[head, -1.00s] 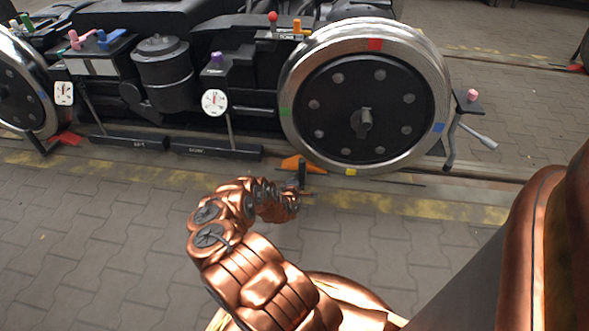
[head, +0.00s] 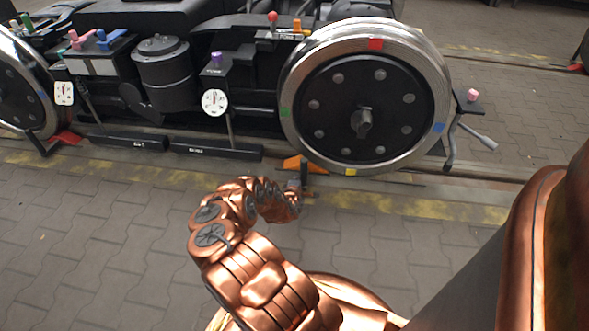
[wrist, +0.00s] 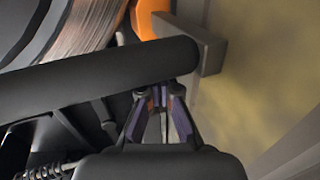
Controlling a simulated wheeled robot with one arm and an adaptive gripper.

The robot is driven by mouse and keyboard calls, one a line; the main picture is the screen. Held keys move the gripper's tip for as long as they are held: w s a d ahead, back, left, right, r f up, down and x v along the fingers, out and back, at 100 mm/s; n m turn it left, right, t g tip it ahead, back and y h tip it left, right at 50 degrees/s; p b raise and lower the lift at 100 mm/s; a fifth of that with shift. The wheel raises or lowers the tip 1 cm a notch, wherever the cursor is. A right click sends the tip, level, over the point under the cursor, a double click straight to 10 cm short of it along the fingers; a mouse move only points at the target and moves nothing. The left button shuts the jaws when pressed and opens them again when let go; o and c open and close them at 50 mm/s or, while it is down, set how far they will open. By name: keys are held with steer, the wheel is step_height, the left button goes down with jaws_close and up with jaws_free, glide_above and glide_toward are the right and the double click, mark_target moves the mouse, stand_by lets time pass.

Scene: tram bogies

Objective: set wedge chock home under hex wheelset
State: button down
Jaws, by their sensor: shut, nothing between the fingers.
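The orange wedge chock (head: 293,163) lies on the ground at the lower left of the large wheel (head: 364,120), which has a hex-shaped hub. It appears close to the rim; whether it touches is unclear. In the wrist view, part of the orange chock (wrist: 148,20) shows beside the wheel's blurred rim (wrist: 88,25). A dark bar (wrist: 90,88) crosses the view and meets a grey block (wrist: 195,42) next to the orange. My gripper (wrist: 168,92) is shut and empty, its fingertips at the bar's lower edge. In the head view my arm's end hides the fingers.
A second wheel (head: 22,85) stands at the left with a red chock (head: 66,138) near it. A bent lever (head: 470,135) sticks out right of the large wheel. Gauges and low black bars line the bogie's front.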

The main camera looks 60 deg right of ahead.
steer(key=shift+s+d, duration=0.15)
steer(key=shift+s, duration=0.3)
stand_by(0.3)
steer(key=shift+w+a+b, duration=0.15)
steer(key=shift+w+a, duration=0.2)
steer(key=shift+w, duration=0.5)
steer(key=shift+w+a+b, duration=0.1)
steer(key=shift+w+a, duration=0.2)
steer(key=shift+w, duration=0.6)
steer(key=shift+w+a+b, duration=0.15)
steer(key=shift+w+a, duration=0.2)
steer(key=shift+w, duration=0.5)
steer(key=shift+r, duration=0.1)
steer(key=shift+a+r+p, duration=0.2)
steer(key=shift+p, duration=0.15)
steer(key=p+v, duration=0.2)
steer(key=r+p+v, duration=0.1)
steer(key=p+v, duration=0.1)
steer(key=shift+s+a, duration=0.1)
steer(key=shift+a, duration=0.05)
steer(key=shift+p+v, duration=1.15)
steer(key=shift+v, duration=0.25)
steer(key=shift+r, duration=0.1)
